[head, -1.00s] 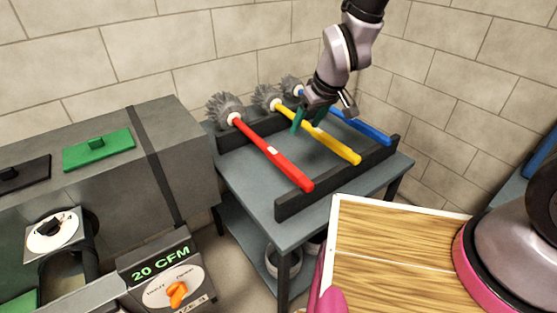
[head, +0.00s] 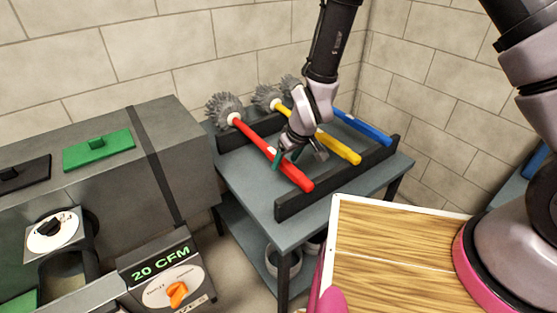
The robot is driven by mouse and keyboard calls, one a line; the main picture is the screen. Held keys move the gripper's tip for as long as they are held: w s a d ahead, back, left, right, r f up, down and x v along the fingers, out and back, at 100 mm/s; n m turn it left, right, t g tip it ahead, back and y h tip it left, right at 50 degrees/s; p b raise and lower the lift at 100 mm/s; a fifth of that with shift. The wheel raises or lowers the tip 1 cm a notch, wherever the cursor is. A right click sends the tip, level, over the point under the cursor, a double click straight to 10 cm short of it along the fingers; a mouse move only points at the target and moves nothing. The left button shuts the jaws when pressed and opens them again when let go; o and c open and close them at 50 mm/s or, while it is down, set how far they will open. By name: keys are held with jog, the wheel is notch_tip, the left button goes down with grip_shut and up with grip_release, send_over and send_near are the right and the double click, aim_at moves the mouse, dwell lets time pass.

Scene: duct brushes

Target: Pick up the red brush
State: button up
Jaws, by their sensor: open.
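The red brush (head: 254,139) lies across the dark rails of a grey table, its grey bristle head at the back left and its handle end at the front. My gripper (head: 284,159) is open, pointing down at the red handle, with its green fingertips at or beside the handle's middle. The fingers partly hide the handle there, and I cannot tell whether they touch it. The yellow brush (head: 341,149) and the blue brush (head: 364,128) lie to the right, with my gripper and wrist covering part of the yellow one.
The table's front rail (head: 344,180) and back rail (head: 232,138) hold the brushes up. A grey duct unit (head: 178,150) with a green handled panel (head: 98,152) and a 20 CFM dial box (head: 168,275) stands at left. Brick walls close off the back and right.

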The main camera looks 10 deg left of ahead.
jog(key=shift+x, duration=0.8)
jog(key=shift+w+r, duration=0.1)
grip_shut()
dwell(0.7)
